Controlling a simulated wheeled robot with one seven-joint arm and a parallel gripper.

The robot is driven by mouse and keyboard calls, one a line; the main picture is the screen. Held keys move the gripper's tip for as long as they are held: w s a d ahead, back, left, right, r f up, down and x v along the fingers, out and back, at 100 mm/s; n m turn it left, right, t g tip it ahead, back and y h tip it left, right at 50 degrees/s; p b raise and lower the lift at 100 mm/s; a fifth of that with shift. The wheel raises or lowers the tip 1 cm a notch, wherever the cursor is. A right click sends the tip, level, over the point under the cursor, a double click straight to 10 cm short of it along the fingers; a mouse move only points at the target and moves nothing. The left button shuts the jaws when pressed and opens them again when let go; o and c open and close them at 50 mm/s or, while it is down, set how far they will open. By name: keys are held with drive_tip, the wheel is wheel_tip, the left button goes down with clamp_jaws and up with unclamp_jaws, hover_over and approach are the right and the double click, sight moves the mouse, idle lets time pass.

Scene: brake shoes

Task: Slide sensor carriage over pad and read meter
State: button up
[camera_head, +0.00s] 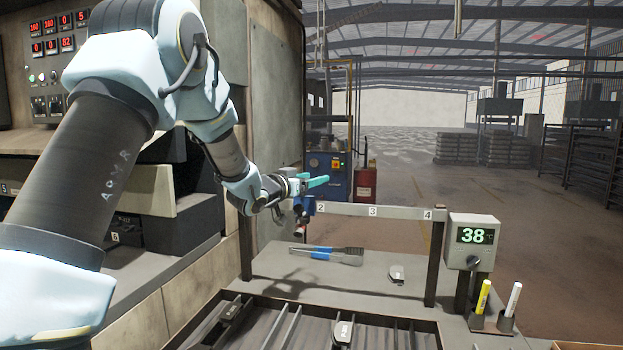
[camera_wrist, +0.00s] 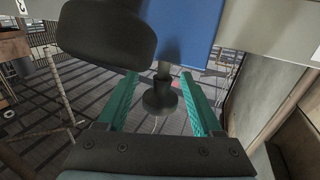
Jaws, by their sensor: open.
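The blue sensor carriage (camera_head: 308,205) sits at the left end of a grey rail (camera_head: 345,210) marked 2, 3 and 4. In the wrist view the blue carriage (camera_wrist: 187,30) has a black knob (camera_wrist: 107,36) and a dark downward sensor (camera_wrist: 160,97). My gripper (camera_head: 318,181) is open, its teal fingers beside and above the carriage in the head view. In the wrist view the fingers (camera_wrist: 159,80) stand either side of the sensor with gaps; whether they touch anything is unclear. The meter (camera_head: 474,241) reads 38.
A divided tray in front holds more pads (camera_head: 343,332). Posts support the rail. A yellow marker (camera_head: 482,297) and a white marker (camera_head: 513,299) stand at right. A control panel is at left.

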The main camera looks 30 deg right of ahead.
clamp_jaws()
idle(0.4)
idle(0.9)
